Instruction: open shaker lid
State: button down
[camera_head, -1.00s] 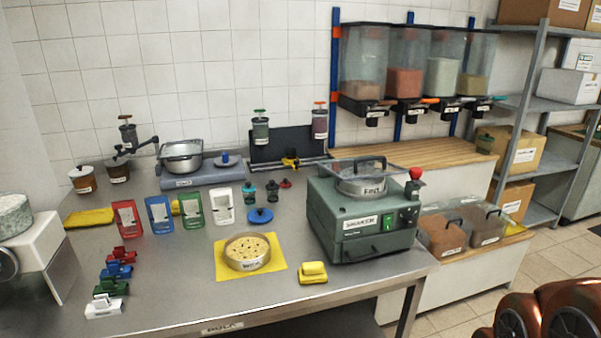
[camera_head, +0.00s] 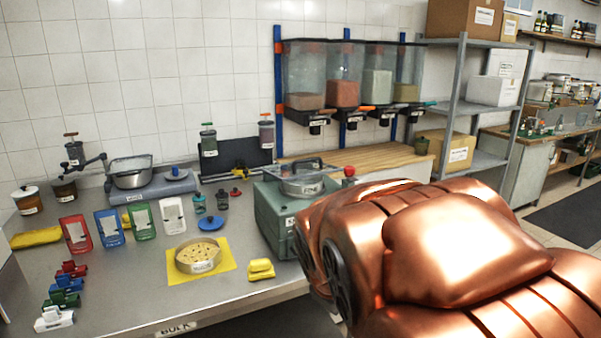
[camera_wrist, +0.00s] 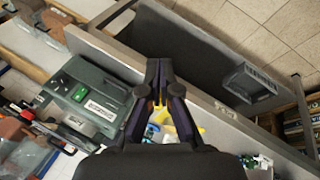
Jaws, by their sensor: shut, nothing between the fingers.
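The green shaker machine (camera_head: 271,217) stands on the steel bench in the head view, its right part hidden behind my copper-coloured arm. A clear lid with a dark handle (camera_head: 297,170) lies over the round sieve (camera_head: 303,187) on its top, and looks shut. A red knob (camera_head: 349,171) stands at its right. In the wrist view the shaker (camera_wrist: 92,92) is at the left, with its green switch and label facing my gripper. My gripper (camera_wrist: 158,98) is shut and empty, pointing down over the bench's front edge, apart from the shaker. The head view does not show the fingers.
A second sieve (camera_head: 199,257) on a yellow mat and a folded yellow cloth (camera_head: 261,269) lie left of the shaker. Coloured scoops, jars and a scale (camera_head: 153,187) stand further left. Clear dispensers (camera_head: 343,78) hang behind. The grey bench (camera_head: 130,285) has bare room at front left.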

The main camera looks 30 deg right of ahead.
jog(key=w+d+r+n+t+h, duration=0.35)
jog(key=w+d+r+n, duration=0.2)
jog(key=w+d, duration=0.65)
jog(key=n+t+b, duration=0.2)
jog(key=n+t, duration=0.5)
jog(key=n, duration=0.6)
send_near(308, 174)
jog(key=s+d+r, duration=0.1)
jog(key=s+d, duration=0.5)
jog(key=s, duration=0.1)
jog(key=shift+w+a+f+n+t+y+p, duration=0.3)
jog(key=shift+w+n+t+y, duration=0.5)
jog(key=shift+w+n, duration=1.55)
jog(key=shift+w+a+f+n+t+y+p, duration=0.1)
jog(key=shift+w+f+n+t+y+p, duration=0.2)
jog(key=shift+w+n+t+y, duration=1.35)
jog(key=shift+w+a+f+n+g+y+p, duration=0.15)
jog(key=shift+w+n+g+y+p, duration=0.2)
jog(key=shift+w+n, duration=2.75)
jog(key=shift+w+m, duration=1.05)
